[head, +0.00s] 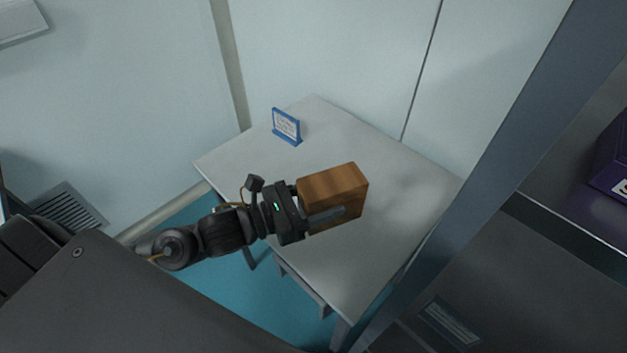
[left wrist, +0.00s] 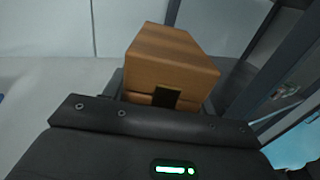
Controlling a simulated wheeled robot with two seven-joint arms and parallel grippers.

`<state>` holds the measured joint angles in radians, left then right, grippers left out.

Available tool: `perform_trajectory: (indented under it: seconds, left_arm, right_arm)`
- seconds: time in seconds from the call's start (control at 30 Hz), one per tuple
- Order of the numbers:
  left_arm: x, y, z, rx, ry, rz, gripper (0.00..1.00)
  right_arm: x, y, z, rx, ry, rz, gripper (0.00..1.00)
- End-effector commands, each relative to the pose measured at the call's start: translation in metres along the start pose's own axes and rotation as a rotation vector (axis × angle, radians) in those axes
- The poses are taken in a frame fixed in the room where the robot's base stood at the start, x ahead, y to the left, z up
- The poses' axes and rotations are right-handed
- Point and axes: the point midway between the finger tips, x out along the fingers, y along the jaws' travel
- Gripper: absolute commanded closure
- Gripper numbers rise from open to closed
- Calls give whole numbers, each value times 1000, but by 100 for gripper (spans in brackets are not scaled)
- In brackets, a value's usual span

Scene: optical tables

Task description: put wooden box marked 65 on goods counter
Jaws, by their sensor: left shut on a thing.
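The wooden box (head: 335,187) is brown with visible grain, and no number shows on the faces in view. My left gripper (head: 318,214) is shut on it, with a finger along its near side. The box also shows in the left wrist view (left wrist: 172,58), held ahead of the gripper (left wrist: 165,98). In the head view the box is over the white-topped table (head: 375,255), which looks like the goods counter. I cannot tell whether the box touches the top. My right gripper is not in view.
A blue-framed sign (head: 287,127) stands at the table's back left. The table top around the box is largely clear. A grey metal post (head: 490,170) rises on the right, and a purple box (head: 612,165) sits on a dark shelf beyond it. Walls stand behind the table.

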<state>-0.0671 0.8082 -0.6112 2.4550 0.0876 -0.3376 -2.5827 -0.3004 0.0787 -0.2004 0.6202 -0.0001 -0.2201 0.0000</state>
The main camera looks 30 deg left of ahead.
Motion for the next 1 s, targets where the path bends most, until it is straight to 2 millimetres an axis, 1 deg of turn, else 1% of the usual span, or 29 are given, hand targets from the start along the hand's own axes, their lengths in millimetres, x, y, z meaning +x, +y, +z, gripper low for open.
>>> perform_trajectory:
  seconds: [0.03,0.1,0.27,0.3,0.43,0.5,0.63,0.87,0.93,1.0]
  left_arm:
    - [0,13,-2,7,3,4,82]
    - [1,31,-8,8,4,4,82]
    - [4,72,-25,6,1,4,82]
    - [4,80,-33,3,1,4,82]
    - [5,98,-58,2,-1,3,82]
    - [6,106,-68,2,-3,2,82]
    - [6,114,-79,3,-4,1,82]
    - [6,118,-85,2,-4,0,82]
    - [6,123,-91,1,-3,1,82]
    - [6,122,-100,-1,-1,1,82]
  right_arm:
    - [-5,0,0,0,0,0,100]
    - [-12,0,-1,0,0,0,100]
    - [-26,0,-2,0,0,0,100]
    - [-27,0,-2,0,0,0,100]
    - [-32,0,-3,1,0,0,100]
    - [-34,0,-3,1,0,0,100]
    - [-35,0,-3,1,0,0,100]
    - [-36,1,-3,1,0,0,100]
    - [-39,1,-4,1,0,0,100]
    - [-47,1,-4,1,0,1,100]
